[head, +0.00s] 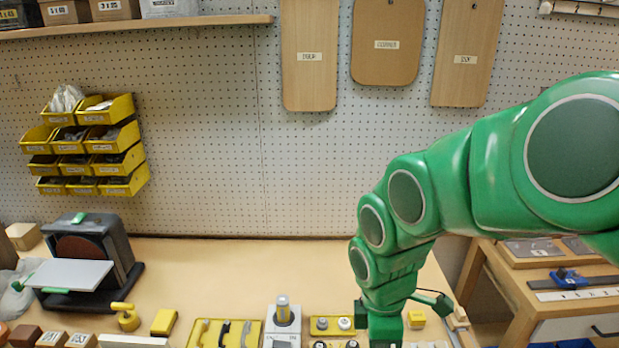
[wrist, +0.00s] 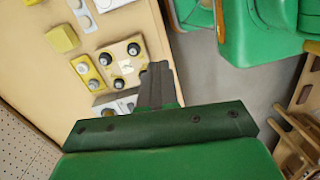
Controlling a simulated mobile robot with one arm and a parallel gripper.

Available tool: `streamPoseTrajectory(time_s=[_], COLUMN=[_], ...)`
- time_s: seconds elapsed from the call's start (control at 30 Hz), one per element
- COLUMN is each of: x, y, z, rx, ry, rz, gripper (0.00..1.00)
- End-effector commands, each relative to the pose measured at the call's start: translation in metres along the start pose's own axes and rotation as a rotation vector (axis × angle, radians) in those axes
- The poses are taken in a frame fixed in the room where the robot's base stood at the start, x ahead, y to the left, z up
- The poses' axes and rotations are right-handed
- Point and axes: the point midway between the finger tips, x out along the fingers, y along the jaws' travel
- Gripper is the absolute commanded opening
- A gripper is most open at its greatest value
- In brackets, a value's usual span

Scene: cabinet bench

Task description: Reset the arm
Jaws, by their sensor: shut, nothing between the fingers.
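My green arm reaches in from the right in the head view, bent downward over the right end of the bench (head: 215,270). Its lower end reaches the bottom edge of that view, where the fingertips are not visible. In the wrist view my gripper (wrist: 157,85) shows its dark fingers together with nothing between them. The fingertips appear beside a beige panel with dark knobs (wrist: 124,66); I cannot tell whether they touch it.
A disc sander (head: 85,260) stands at the left. Yellow bins (head: 90,145) and wooden boards (head: 388,45) hang on the pegboard. Yellow blocks, a lever panel (head: 224,333) and a white switch box (head: 282,322) line the front. The bench's middle is clear. A side table (head: 550,285) stands right.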

Motion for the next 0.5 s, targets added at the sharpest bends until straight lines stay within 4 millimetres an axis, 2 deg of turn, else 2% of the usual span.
streamPoseTrajectory(time_s=[0.2, 0.5], x=[-0.012, -0.02], y=[-0.046, -0.106], z=[0.024, 0.042], rx=[0.487, 1.143], ry=[-0.005, -0.01], rz=[-0.031, -0.082], gripper=[0.0, 0.0])
